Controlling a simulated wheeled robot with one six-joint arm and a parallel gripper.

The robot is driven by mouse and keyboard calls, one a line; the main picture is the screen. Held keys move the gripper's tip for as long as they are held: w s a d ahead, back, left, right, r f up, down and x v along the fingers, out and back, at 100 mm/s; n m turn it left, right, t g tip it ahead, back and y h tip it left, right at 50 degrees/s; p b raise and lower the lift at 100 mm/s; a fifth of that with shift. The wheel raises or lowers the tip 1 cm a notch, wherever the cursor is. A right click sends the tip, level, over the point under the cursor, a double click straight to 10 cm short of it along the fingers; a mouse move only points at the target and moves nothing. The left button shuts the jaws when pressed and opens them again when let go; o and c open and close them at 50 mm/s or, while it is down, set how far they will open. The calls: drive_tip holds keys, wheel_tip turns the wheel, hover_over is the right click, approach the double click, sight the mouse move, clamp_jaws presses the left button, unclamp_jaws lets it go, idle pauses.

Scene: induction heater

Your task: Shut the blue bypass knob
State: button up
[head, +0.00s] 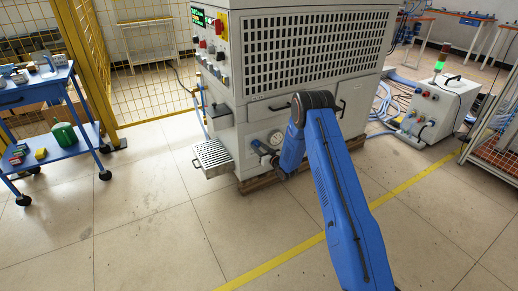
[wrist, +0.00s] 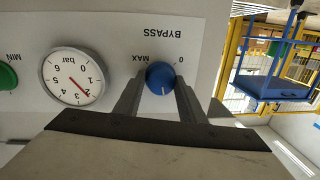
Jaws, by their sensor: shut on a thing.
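The blue bypass knob (wrist: 160,76) is on the pale panel in the wrist view, under the upside-down label BYPASS, with marks MAX and 0 beside it. A short white line on the knob points down in the picture. My gripper (wrist: 158,84) has one finger on each side of the knob and is shut on it. In the head view, my blue arm reaches the low front of the heater cabinet (head: 310,60), and my gripper there is largely hidden by the arm; I cannot make out the knob's setting there.
A green MIN knob (wrist: 7,76) is at the far left. A grated tray (head: 213,158) juts from the cabinet. A blue trolley (head: 38,92) stands left; open floor lies between.

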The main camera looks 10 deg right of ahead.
drive_tip(key=n, duration=0.3)
drive_tip(key=shift+a+r+n, duration=0.15)
drive_tip(key=shift+r+n, duration=0.05)
drive_tip(key=shift+n, duration=0.2)
drive_tip(key=n, duration=0.3)
drive_tip(key=shift+a+h, duration=0.1)
drive_tip(key=shift+h, duration=0.2)
drive_tip(key=n+h, duration=0.1)
drive_tip(key=n, duration=0.5)
drive_tip(key=shift+a, duration=0.1)
drive_tip(key=n, duration=0.5)
drive_tip(key=shift+a+h, duration=0.1)
drive_tip(key=shift+h, duration=0.2)
drive_tip(key=n, duration=0.4)
drive_tip(key=shift+n+t, duration=0.3)
drive_tip(key=shift+n, duration=0.1)
drive_tip(key=o, duration=1)
drive_tip(key=shift+f, duration=0.15)
